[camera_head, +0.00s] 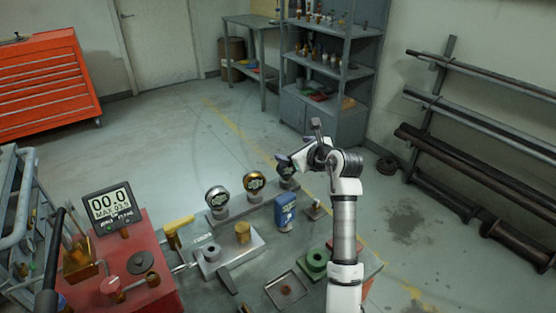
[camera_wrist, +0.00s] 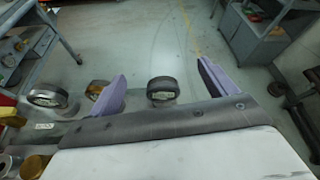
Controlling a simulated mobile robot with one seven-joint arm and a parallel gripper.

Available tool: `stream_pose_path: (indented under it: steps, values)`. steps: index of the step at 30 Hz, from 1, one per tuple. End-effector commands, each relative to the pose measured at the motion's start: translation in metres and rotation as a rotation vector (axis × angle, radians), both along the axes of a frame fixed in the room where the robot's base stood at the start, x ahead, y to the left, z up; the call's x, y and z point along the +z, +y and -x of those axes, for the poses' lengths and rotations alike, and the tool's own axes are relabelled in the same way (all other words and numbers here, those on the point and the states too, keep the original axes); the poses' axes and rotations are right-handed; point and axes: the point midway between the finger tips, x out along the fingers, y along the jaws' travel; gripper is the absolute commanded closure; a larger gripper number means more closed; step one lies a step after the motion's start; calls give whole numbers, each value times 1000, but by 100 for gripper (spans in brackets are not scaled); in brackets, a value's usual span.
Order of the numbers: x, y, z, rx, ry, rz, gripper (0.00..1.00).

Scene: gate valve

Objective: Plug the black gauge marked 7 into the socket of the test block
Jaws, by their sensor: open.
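The black gauge (camera_head: 286,169) stands at the right end of a row of three gauges at the back of the bench, partly covered by my gripper (camera_head: 288,163). In the wrist view the dark-rimmed gauge (camera_wrist: 162,92) sits between the two purple fingers of my gripper (camera_wrist: 161,72), with visible gaps on both sides. My gripper is open and empty. I cannot read the gauge's number. The test block (camera_head: 243,256) is a bright metal block at the front of the bench, with a grey round ring (camera_head: 209,252) and a brass cylinder (camera_head: 243,232) on it.
A silver gauge (camera_head: 217,200) and a brass gauge (camera_head: 254,184) stand left of the black one. A blue object (camera_head: 285,212) stands in front of it. A red unit with a digital display (camera_head: 109,206) is at left.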

Motion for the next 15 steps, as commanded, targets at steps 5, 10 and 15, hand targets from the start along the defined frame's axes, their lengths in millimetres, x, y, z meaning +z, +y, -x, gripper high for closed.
stream_pose_path:
  steps: [5, 10, 15]
  values:
    - [-9, -7, -1, -13, 9, 11, 16]
    - [-39, -6, 0, -12, 13, 7, 16]
    - [-74, -6, 0, -12, 11, 7, 16]
